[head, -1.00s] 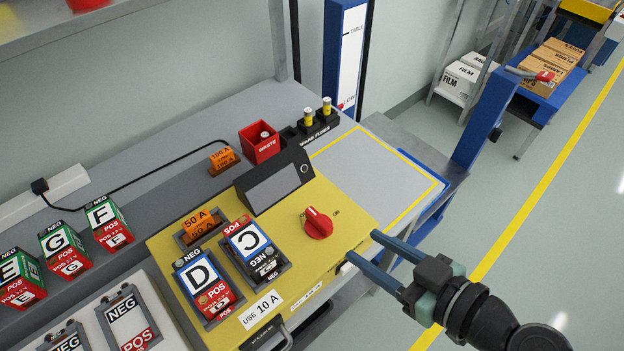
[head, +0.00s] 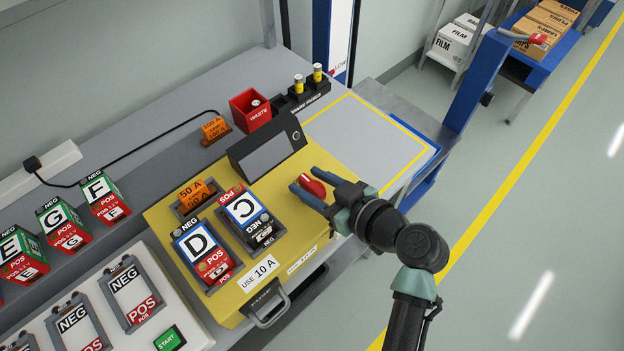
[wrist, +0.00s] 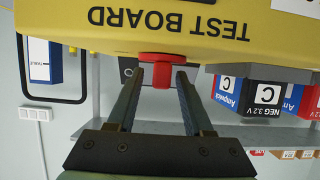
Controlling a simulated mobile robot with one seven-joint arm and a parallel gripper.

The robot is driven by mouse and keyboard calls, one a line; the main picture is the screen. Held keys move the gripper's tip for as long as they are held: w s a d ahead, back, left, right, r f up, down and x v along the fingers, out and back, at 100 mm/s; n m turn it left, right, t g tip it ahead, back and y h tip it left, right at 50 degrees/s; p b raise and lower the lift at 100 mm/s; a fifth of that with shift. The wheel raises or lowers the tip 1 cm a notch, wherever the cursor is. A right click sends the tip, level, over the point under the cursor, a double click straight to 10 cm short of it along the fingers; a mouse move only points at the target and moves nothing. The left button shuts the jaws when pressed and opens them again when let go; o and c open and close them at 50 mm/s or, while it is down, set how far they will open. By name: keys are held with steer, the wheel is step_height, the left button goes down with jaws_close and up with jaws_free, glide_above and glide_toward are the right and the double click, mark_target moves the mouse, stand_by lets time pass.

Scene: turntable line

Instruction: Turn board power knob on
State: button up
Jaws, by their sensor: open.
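The red power knob (head: 311,184) sits on the right part of the yellow test board (head: 328,217). In the wrist view the knob (wrist: 161,68) stands out from the board (wrist: 190,22) between my finger tips. My gripper (head: 312,184) is open, with one finger on each side of the knob. Small gaps seem to show, and I cannot tell whether either finger touches it. The OFF and ON marks around the knob are hidden by my fingers in the head view.
A dark display box (head: 266,147) stands behind the knob. A yellow-outlined grey area (head: 365,135) at the right is clear.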

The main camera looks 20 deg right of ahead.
steer(key=shift+c, duration=0.2)
jaws_close()
steer(key=shift+m+h, duration=0.4)
steer(key=shift+h, duration=0.1)
steer(key=m+h+p, duration=0.2)
steer(key=shift+a+r+m+t+h, duration=0.15)
steer(key=shift+m+t+h, duration=0.15)
steer(key=shift+h, duration=0.1)
steer(key=m+h+p, duration=0.4)
steer(key=h+p, duration=0.1)
steer(key=p, duration=0.1)
steer(key=shift+p, duration=0.4)
steer(key=shift+d+f+m+g+h+b, duration=0.2)
steer(key=shift+f+m+g+h+b, duration=0.15)
steer(key=shift+m+g+h, duration=0.45)
steer(key=shift+m+h+b, duration=0.4)
steer(key=shift+m+b, duration=0.1)
steer(key=shift+b, duration=0.1)
steer(key=shift+a+r+m+g+h+b, duration=0.1)
steer(key=shift+m+g+h+b, duration=0.2)
steer(key=shift+b, duration=0.35)
